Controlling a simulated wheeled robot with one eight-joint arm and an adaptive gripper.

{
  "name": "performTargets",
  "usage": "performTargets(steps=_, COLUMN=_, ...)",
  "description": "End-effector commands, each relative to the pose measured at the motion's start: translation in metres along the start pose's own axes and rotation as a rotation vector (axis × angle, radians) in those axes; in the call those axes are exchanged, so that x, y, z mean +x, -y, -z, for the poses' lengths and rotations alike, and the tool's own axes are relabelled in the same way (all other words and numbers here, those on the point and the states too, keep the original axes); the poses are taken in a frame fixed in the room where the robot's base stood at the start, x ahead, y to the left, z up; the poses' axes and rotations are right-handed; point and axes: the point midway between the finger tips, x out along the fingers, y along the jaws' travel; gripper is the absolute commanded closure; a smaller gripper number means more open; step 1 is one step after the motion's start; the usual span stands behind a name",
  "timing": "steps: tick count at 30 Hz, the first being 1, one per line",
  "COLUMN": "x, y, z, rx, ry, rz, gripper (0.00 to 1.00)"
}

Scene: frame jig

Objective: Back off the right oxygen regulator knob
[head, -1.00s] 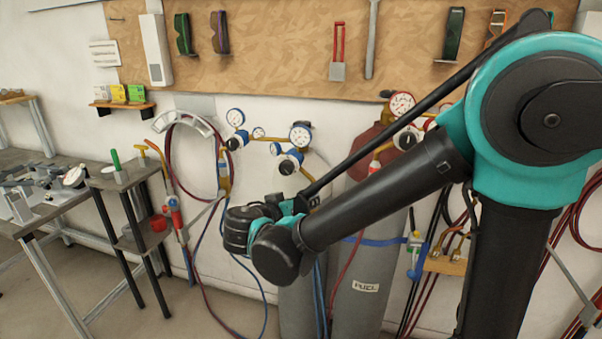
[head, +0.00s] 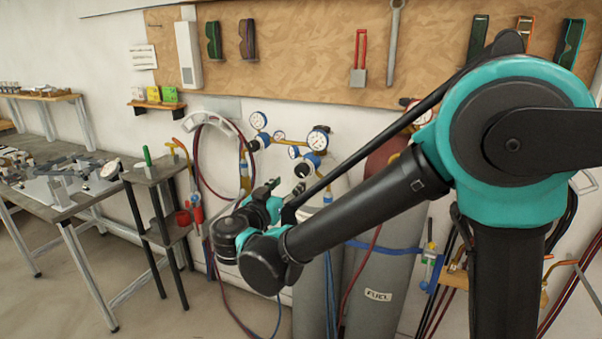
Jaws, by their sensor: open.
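Two blue-bodied regulators hang on the wall side behind my arm. The right one (head: 312,158) has a large white-faced gauge (head: 318,139) and a dark knob (head: 301,171) low on its left. The left one (head: 262,141) has its own white gauge (head: 259,120). My gripper (head: 272,187) is open, small in this view and partly hidden by my wrist. In the picture it lies below and left of the right regulator's knob, apart from it. How far it is from the knob in depth cannot be told.
A grey cylinder labelled FUEL (head: 378,294) stands behind my forearm, with another grey cylinder (head: 316,290) left of it. Hoses (head: 203,170) hang on the wall. A small dark stand (head: 150,172) and a cluttered workbench (head: 60,208) are on the left. The floor in front is clear.

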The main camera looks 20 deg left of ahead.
Motion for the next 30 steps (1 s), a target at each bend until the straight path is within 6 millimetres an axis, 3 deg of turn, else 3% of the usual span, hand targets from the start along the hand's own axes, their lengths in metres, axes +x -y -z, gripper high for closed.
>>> performTargets(steps=6, x=0.044, y=-0.001, z=0.000, rx=0.000, ry=0.001, rz=-0.003, gripper=0.44)
performTargets(steps=13, x=0.078, y=-0.001, z=0.000, rx=-0.001, ry=0.001, rz=-0.002, gripper=0.44)
performTargets(steps=18, x=0.089, y=0.000, z=0.000, rx=-0.001, ry=0.001, rz=0.000, gripper=0.44)
performTargets(steps=27, x=0.091, y=0.000, z=0.000, rx=-0.001, ry=0.001, rz=0.000, gripper=0.44)
performTargets(steps=30, x=0.090, y=0.000, z=0.000, rx=-0.001, ry=0.001, rz=0.000, gripper=0.55)
